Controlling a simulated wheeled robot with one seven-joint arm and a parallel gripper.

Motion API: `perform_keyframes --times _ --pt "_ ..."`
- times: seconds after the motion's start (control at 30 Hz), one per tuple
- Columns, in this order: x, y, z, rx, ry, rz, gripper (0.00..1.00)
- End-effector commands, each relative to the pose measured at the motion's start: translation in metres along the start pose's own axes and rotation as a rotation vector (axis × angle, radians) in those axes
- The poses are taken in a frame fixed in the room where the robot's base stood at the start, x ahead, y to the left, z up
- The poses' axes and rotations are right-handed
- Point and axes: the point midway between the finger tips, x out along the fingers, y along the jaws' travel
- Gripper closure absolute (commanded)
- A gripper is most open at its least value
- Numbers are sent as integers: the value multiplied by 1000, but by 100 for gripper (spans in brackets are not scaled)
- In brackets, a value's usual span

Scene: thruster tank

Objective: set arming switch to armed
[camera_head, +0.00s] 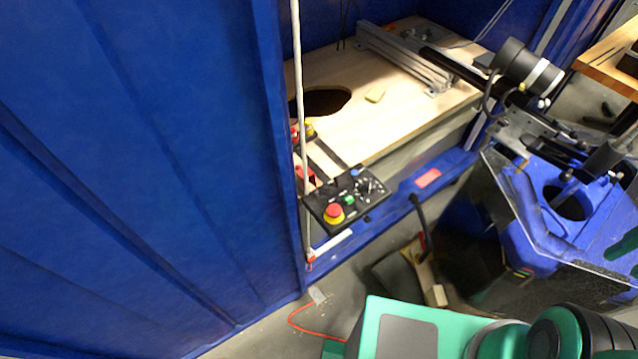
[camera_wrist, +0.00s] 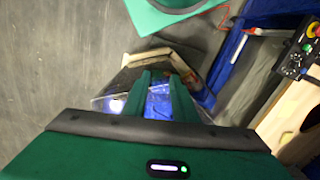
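A black control panel (camera_head: 352,215) juts out at the front edge of the blue enclosure. It bears a red emergency button on a yellow base (camera_head: 334,213), a green button (camera_head: 349,199), a blue part (camera_head: 354,172) and a dark knob with pale markings (camera_head: 368,186). Which one is the arming switch, and its setting, I cannot tell. The panel also shows at the right edge of the wrist view (camera_wrist: 295,62), partly cut off. My gripper (camera_wrist: 160,82) has two green fingers with a gap between them and holds nothing. It is apart from the panel.
A wooden board (camera_head: 420,110) with a dark round hole lies inside the enclosure. A pale vertical pole (camera_head: 297,100) stands just left of the panel. A blue and black machine (camera_head: 570,225) stands to the right. A red cable (camera_head: 310,332) lies on the floor.

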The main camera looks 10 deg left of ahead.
Motion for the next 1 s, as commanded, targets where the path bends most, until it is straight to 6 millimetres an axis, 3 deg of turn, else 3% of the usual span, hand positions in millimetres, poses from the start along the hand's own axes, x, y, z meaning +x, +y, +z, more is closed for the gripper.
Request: perform_keyframes --times 0.17,0.37,0.67,0.87,1.0 --pt "-5 -18 -13 -77 9 -4 75" --pt "-9 -75 -43 -280 7 -5 75" --pt "-7 -185 -64 -604 4 -9 75" --pt "2 -265 -55 -822 -1 -13 75" --pt "12 -322 -36 -974 -5 -17 75"
